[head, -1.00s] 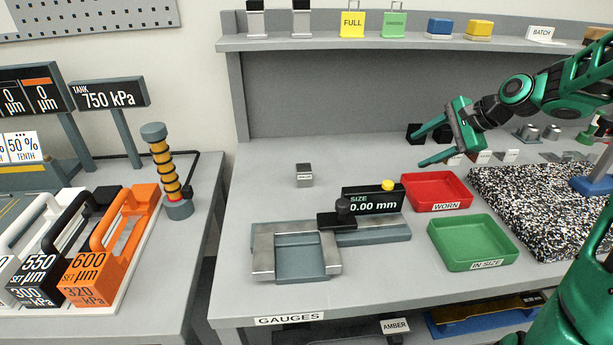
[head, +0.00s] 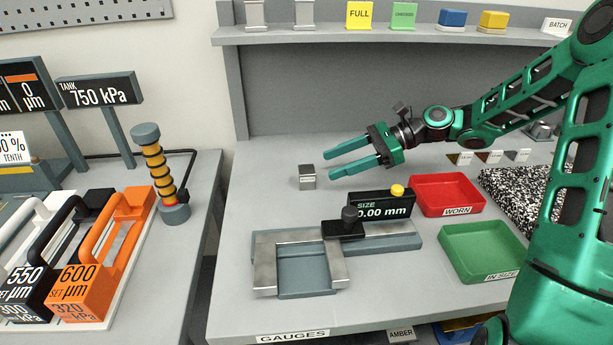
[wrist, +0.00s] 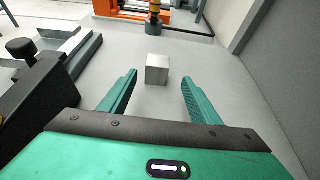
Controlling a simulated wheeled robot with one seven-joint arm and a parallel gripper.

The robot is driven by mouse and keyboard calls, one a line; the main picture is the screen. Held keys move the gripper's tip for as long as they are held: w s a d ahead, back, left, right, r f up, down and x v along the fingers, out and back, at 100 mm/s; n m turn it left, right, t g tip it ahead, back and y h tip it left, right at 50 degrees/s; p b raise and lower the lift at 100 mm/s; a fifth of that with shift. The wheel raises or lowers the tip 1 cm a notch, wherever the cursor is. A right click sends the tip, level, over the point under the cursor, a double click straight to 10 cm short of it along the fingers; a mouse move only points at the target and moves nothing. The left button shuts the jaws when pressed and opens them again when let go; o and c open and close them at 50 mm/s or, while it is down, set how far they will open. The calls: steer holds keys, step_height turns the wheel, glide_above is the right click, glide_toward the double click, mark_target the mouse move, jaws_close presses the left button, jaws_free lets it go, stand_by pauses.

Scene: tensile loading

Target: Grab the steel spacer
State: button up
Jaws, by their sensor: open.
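The steel spacer, a small grey metal block (head: 307,177), stands on the bench behind the sizing gauge in the head view. In the wrist view the spacer (wrist: 157,69) lies ahead of my fingertips, roughly centred between the two fingers. My gripper (head: 329,158) is open and empty, with its green fingers pointing left, just right of the spacer and apart from it. In the wrist view both fingers of my gripper (wrist: 158,82) are visible, spread wide. Nothing hides the spacer.
The sizing gauge (head: 398,239) with its 0.00 mm display (head: 384,212) stands in front of the spacer. A red WORN tray (head: 447,193) and a green IN SIZE tray (head: 485,250) lie to the right. The back wall (head: 270,90) rises behind. The bench left of the spacer is clear.

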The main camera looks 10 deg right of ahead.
mark_target(307, 175)
steer(key=x, duration=0.3)
steer(key=shift+a+f, duration=0.1)
steer(key=shift+a, duration=0.25)
steer(key=x, duration=0.5)
steer(key=shift+s+f, duration=0.15)
steer(key=shift+s, duration=0.05)
jaws_close()
